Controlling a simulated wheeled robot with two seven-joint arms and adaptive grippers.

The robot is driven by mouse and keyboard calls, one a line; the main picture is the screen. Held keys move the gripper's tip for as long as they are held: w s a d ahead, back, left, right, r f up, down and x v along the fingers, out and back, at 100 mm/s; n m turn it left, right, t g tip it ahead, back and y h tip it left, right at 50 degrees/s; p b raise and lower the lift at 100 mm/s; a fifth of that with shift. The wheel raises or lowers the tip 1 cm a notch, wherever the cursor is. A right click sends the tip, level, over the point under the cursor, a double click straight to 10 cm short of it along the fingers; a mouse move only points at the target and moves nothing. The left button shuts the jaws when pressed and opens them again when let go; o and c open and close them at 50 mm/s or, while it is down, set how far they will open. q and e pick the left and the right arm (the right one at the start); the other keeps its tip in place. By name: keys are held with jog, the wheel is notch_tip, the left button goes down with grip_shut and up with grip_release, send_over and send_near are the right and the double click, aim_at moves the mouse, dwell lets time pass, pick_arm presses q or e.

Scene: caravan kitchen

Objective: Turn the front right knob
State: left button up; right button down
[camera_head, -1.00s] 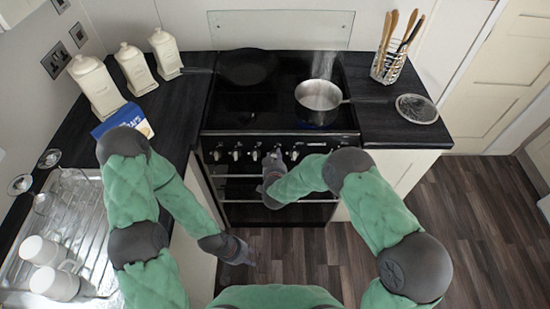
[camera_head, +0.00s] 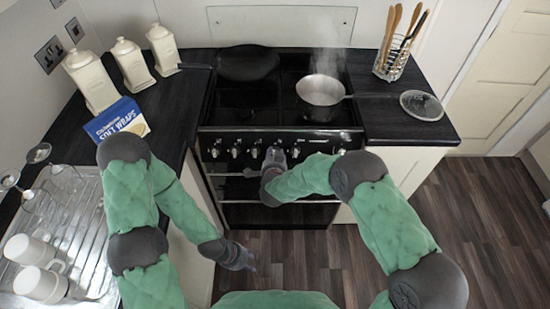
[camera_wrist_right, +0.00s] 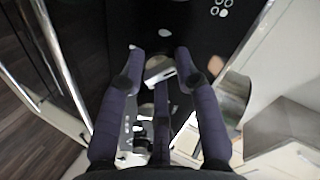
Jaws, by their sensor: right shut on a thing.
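The black stove (camera_head: 232,117) has a row of silver knobs along its front panel, with one knob (camera_head: 236,152) left of my right gripper and another (camera_head: 295,153) just right of it. My right gripper (camera_head: 274,156) is at the middle of this row, shut on a knob that its fingers mostly hide in the head view. In the right wrist view a silver knob (camera_wrist_right: 159,69) shows between the dark fingertips. My left gripper (camera_head: 246,260) hangs low in front of the left cabinet, away from the stove. Its finger opening is too small to judge.
A steaming pot (camera_head: 320,92) stands on the right of the hob and a black pan (camera_head: 248,63) at the back left. The oven handle (camera_head: 232,175) runs below the knobs. A glass lid (camera_head: 422,105) lies on the right counter. The floor ahead is clear.

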jog(key=m+b, duration=0.1)
jog(key=m, duration=0.2)
jog(key=m+b, duration=0.1)
jog(key=shift+w+d+r+m+b, duration=0.15)
jog(key=shift+w+r+m+b, duration=0.15)
jog(key=shift+r+m+b, duration=0.1)
jog(key=shift+m+b, duration=1.1)
jog(key=shift+m, duration=0.8)
jog(key=shift+d, duration=0.1)
jog(key=shift+f, duration=0.1)
jog(key=c, duration=0.9)
grip_release()
jog(key=shift+s+h, duration=0.1)
jog(key=shift+h, duration=0.2)
jog(key=shift+d+f, duration=0.1)
jog(key=shift+f, duration=0.05)
jog(key=shift+s, duration=0.15)
